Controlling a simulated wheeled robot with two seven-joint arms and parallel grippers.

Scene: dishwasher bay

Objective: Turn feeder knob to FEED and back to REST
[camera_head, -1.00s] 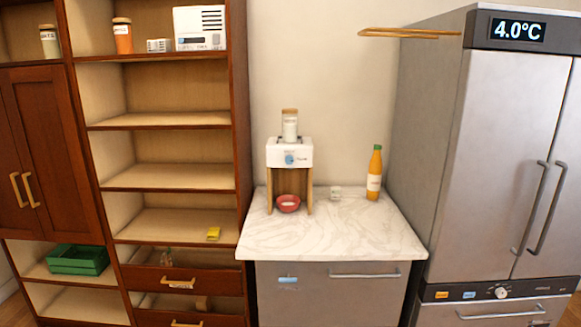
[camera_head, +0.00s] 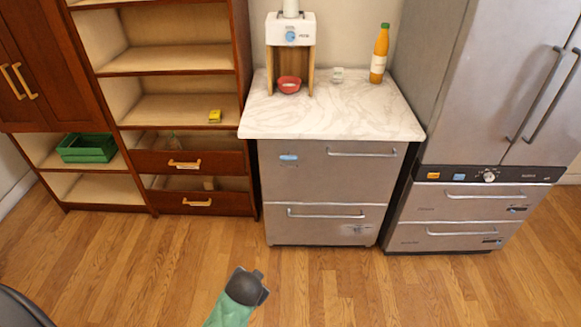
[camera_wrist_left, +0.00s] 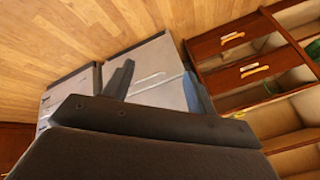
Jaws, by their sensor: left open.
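The feeder (camera_head: 274,27) is a white box on wooden legs, standing on the marble counter. Its blue round knob (camera_head: 290,36) is on the front. The small lettering beside the knob is too small to read, so its setting is unclear. A red bowl (camera_head: 289,88) with pale contents sits under the feeder. My left gripper (camera_head: 250,286), dark on a green arm, is low over the floor, well below and in front of the feeder, touching nothing. Its dark parts fill the lower left wrist view (camera_wrist_left: 120,85); it is open and empty. My right gripper is not in view.
The marble counter (camera_head: 335,120) also holds an orange bottle (camera_head: 379,58) and a small white item (camera_head: 338,75). A steel-fronted unit (camera_head: 330,175) is below. A wooden shelf (camera_head: 165,85) stands left, a fridge (camera_head: 490,100) right. The floor in front is clear.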

